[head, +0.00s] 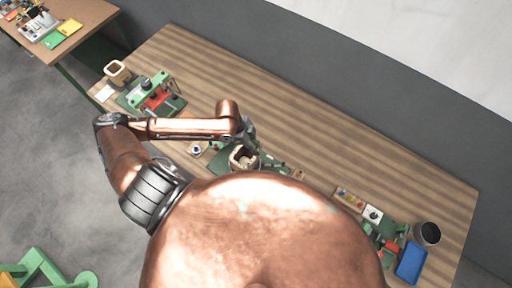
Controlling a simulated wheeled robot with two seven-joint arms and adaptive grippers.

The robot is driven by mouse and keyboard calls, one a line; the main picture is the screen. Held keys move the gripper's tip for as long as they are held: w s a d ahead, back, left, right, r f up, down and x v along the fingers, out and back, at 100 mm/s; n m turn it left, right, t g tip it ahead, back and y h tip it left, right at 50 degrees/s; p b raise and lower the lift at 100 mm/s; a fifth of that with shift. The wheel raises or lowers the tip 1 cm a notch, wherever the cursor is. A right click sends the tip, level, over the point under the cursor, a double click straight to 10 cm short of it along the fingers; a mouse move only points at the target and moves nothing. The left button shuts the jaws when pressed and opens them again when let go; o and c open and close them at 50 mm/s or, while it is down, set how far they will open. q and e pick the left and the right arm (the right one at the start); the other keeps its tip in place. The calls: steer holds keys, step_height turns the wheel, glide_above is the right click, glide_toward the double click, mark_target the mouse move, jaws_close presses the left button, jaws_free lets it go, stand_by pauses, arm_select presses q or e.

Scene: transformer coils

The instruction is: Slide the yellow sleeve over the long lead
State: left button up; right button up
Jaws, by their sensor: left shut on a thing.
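A coil (240,163), pale inside with a copper-brown rim, stands at the middle of the table, partly hidden by my copper-coloured body part in the foreground. My left gripper (250,143) is dark and small here, just above and beside the coil. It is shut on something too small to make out. I cannot pick out the yellow sleeve or the long lead in this view. My right gripper is not in view.
The wooden table (330,140) is bare along its back. A green fixture with red parts (155,97) and a brown cup (117,73) stand at left. A blue tray (410,262), a black cup (427,234) and a block with coloured knobs (350,198) are at right.

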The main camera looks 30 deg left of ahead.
arm_select(q)
steer(key=shift+f, duration=0.25)
steer(key=shift+f, duration=0.15)
steer(key=shift+f, duration=0.35)
steer(key=shift+f, duration=0.45)
steer(key=shift+f, duration=0.2)
stand_by(0.4)
steer(key=o, duration=0.8)
steer(key=shift+c, duration=0.2)
steer(key=shift+o, duration=0.7)
steer(key=shift+o, duration=1.4)
